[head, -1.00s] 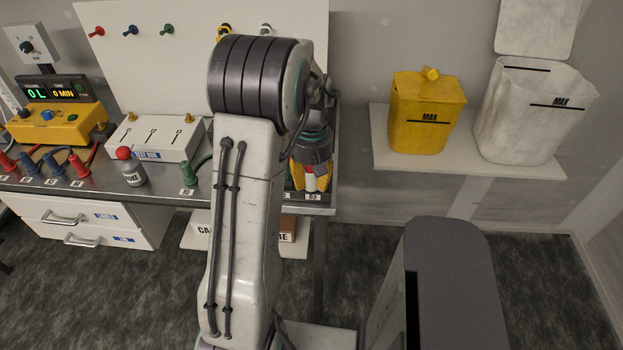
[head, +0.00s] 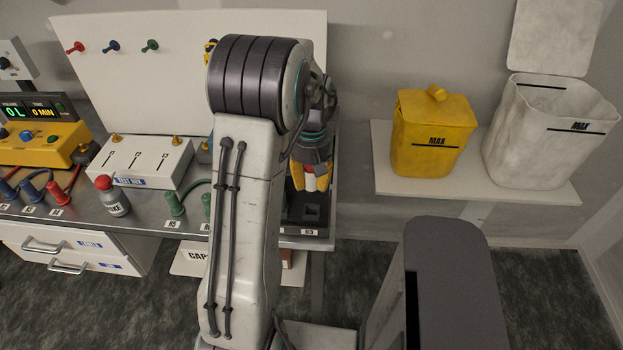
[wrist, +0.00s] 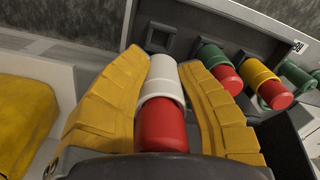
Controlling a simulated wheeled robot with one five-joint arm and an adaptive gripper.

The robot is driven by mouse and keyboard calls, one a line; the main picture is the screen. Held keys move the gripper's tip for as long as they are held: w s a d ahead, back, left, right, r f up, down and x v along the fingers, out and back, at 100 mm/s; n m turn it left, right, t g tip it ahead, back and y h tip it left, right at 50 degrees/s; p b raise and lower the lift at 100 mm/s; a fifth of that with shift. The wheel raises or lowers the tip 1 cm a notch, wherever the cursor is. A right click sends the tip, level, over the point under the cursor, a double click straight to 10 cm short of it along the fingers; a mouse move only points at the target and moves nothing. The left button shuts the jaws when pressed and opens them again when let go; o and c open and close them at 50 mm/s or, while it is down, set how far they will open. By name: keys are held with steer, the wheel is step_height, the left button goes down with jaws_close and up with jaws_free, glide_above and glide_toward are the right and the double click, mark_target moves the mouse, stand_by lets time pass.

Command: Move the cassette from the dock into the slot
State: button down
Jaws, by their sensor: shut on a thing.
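My gripper (wrist: 165,85), with yellow padded fingers, is shut on a cassette, a white-and-red cylinder (wrist: 163,100). In the head view my gripper (head: 310,178) is at the right end of the bench, partly hidden by my arm. The dark dock (head: 300,222) is below it, with an empty square socket showing in front. In the wrist view an empty socket (wrist: 158,38) lies just beyond the cassette's white end; the cassette looks clear of it. A green-and-red cylinder (wrist: 220,66) and a yellow-and-red one (wrist: 265,84) sit beside it. I cannot tell which opening is the slot.
A white box with three slits (head: 140,162), a grey bottle with a red cap (head: 112,195) and green plugs stand left on the bench. A yellow bin (head: 433,135) and a white bin (head: 548,130) stand on the shelf at right. My arm hides the bench's middle.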

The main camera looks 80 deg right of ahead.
steer(key=shift+n, duration=0.7)
steer(key=shift+f+b, duration=2.35)
steer(key=shift+f, duration=0.5)
steer(key=shift+f+b, duration=1.35)
steer(key=shift+f, duration=0.2)
steer(key=c, duration=0.9)
jaws_free()
steer(key=shift+o, duration=0.2)
steer(key=shift+r, duration=0.15)
step_height(320, 180, up, 12)
steer(key=shift+f, duration=0.1)
